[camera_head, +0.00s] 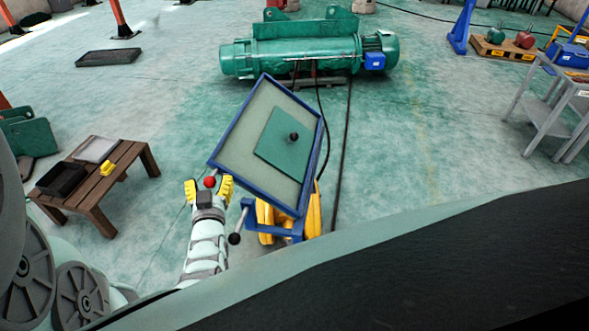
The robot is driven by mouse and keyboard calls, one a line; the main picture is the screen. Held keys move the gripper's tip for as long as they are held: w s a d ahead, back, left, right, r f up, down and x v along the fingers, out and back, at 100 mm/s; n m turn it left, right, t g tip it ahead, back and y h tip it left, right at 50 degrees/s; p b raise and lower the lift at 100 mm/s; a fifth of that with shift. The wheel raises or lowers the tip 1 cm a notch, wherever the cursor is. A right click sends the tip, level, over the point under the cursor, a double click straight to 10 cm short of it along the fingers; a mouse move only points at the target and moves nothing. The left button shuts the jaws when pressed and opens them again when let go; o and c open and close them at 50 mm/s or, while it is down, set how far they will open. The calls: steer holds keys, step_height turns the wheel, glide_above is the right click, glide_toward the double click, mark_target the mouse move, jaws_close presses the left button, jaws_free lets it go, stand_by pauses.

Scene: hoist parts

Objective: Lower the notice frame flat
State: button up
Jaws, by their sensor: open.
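The notice frame (229,124) is a blue-rimmed rectangular panel with a pale grey-green face, standing tilted in the middle of the view. A darker green square plate with a black knob (293,137) is on its face. My gripper (209,185) has yellow fingers and is at the frame's lower left corner. The fingers are open, on either side of a red ball (210,182); I cannot tell whether they touch it. A lever with a black ball end (234,239) sticks out below the frame. The frame's underside is hidden.
A yellow and blue stand (290,224) is under the frame. A low wooden table (112,185) with trays is at left. A green hoist (305,55) lies behind, with black cables on the floor. A grey table (552,100) stands at right. Floor between is clear.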

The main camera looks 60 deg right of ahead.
steer(key=shift+w+d, duration=0.35)
steer(key=shift+w, duration=0.05)
steer(key=shift+o, duration=0.2)
jaws_close()
stand_by(0.3)
